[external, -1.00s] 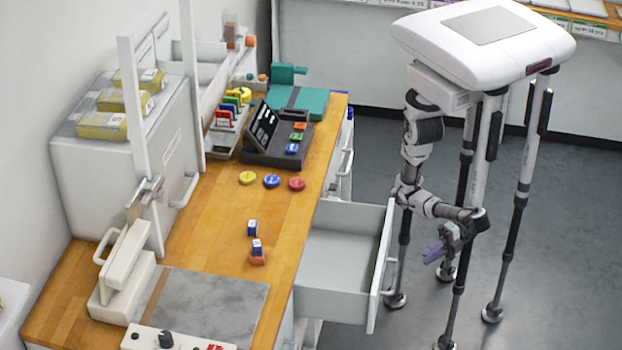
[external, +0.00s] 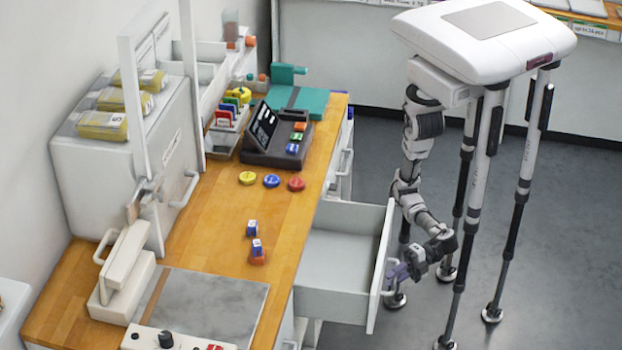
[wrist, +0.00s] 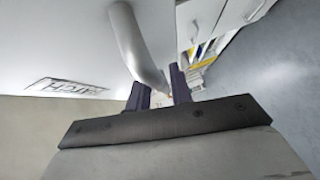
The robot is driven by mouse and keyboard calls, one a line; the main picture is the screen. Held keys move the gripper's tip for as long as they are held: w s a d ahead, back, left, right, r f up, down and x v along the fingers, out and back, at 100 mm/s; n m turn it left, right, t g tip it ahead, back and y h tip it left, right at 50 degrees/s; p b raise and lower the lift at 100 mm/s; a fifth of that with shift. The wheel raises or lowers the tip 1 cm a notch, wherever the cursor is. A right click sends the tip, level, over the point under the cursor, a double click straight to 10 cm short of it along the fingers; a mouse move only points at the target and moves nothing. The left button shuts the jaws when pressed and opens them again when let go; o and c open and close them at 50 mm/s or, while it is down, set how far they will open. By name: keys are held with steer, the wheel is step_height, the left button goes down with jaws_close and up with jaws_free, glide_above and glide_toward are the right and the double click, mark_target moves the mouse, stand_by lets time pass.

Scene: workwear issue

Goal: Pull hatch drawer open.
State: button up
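The hatch drawer (external: 335,262) is a grey drawer under the wooden worktop. It stands pulled well out, and its inside looks empty. Its front panel carries a dark label (wrist: 72,87), seen at an odd angle in the wrist view, and a pale bar handle (wrist: 138,45). My gripper (external: 394,274) is at the outer side of the drawer front, by the handle. In the wrist view, the dark fingers of my gripper (wrist: 160,84) stand apart, with the handle running down to the gap between them. Any contact with the handle is hidden.
The wooden worktop (external: 218,236) bears blocks, coloured discs and a grey cabinet (external: 85,165). Another handle (external: 346,162) is on the counter front beyond the drawer. Grey floor (external: 560,190) lies open at the right, around my legs.

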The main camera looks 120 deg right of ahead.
steer(key=shift+w, duration=0.1)
jaws_close()
steer(key=s+a, duration=0.3)
steer(key=shift+s+a, duration=0.1)
stand_by(0.3)
jaws_free()
